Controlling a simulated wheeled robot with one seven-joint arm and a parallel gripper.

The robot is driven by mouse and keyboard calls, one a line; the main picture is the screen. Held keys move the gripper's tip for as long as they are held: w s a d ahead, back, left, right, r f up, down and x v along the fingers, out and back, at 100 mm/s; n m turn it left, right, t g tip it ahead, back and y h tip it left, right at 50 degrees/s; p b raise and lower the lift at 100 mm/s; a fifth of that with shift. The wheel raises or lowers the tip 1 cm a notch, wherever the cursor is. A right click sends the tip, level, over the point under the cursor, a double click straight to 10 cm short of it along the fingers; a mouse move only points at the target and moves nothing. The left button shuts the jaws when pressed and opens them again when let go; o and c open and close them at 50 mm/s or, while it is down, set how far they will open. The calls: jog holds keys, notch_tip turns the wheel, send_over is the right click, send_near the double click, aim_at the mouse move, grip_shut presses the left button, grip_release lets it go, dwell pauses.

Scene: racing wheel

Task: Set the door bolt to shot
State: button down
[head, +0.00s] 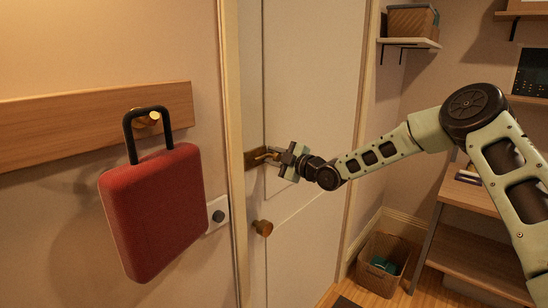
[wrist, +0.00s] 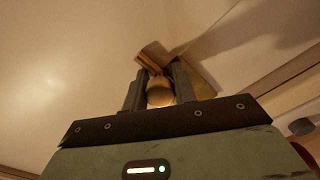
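The brass door bolt (head: 257,158) sits at the edge of the white door (head: 308,95), by the frame, above the round brass door knob (head: 263,228). My gripper (head: 279,157) reaches it from the right. In the wrist view the bolt's rounded brass handle (wrist: 160,92) fills the gap between my two dark fingers (wrist: 160,88), which appear to touch it on both sides. Part of the bolt's plate (wrist: 203,84) shows behind the right finger. My gripper hides some of the bolt in the head view, so how far the bar reaches is unclear.
A red bag (head: 153,210) hangs from a brass peg on a wooden rail (head: 55,130) left of the door. A wall switch (head: 217,214) is beside it. A basket (head: 381,265) stands on the floor right of the door, near a wooden shelf unit (head: 475,245).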

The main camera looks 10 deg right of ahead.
jog(key=shift+s+a+f+b, duration=0.15)
jog(key=shift+s+a+b, duration=0.1)
jog(key=shift+a+b, duration=0.1)
jog(key=shift+s+a+b, duration=0.6)
jog(key=shift+a+b, duration=0.05)
jog(key=shift+a, duration=0.2)
jog(key=shift+s+a+b, duration=0.6)
jog(key=shift+a, duration=0.25)
jog(key=c, duration=1.1)
grip_release()
jog(key=shift+s+a, duration=0.1)
jog(key=b+v, duration=0.5)
jog(key=v, duration=1.2)
jog(key=shift+s+d, duration=0.1)
jog(key=shift+d, duration=0.15)
